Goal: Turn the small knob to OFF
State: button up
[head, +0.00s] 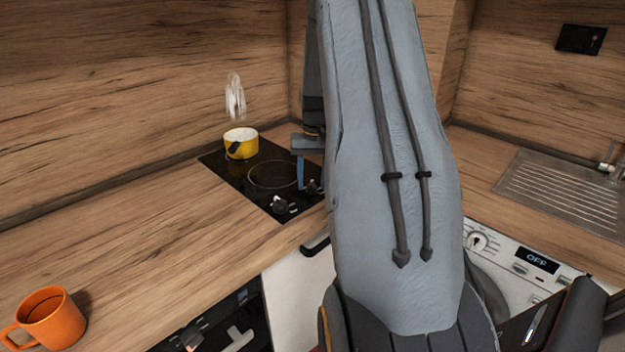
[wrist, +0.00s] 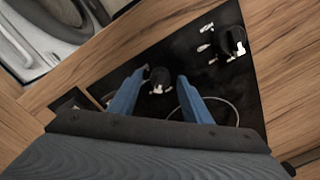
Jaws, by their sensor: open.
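The black hob (head: 227,175) has two dark knobs near its front right edge. The small knob (head: 313,187) is the right one, partly behind my arm in the head view. In the wrist view the small knob (wrist: 160,74) shows between my two blue fingers, with white marks around its base. My gripper (wrist: 162,80) is open, with a fingertip on either side of the knob; I cannot tell whether they touch it. The larger knob (head: 281,204) stands to the left, and at upper right in the wrist view (wrist: 232,40). The small knob's setting is not readable.
A steaming yellow pot (head: 241,143) stands at the back of the hob. An orange mug (head: 49,318) is on the wooden worktop (head: 130,245). A washing machine (head: 510,265) shows OFF on its display, right of my arm. A metal drainer (head: 565,190) lies beyond.

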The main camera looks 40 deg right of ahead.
jog(key=shift+f, duration=0.3)
jog(key=c, duration=1)
jog(key=shift+c, duration=0.2)
jog(key=n, duration=0.4)
jog(key=shift+w+r+n+p, duration=0.1)
jog(key=shift+n+p, duration=0.25)
jog(key=shift+n, duration=0.05)
jog(key=shift+n+p, duration=0.3)
jog(key=shift+n, duration=2.2)
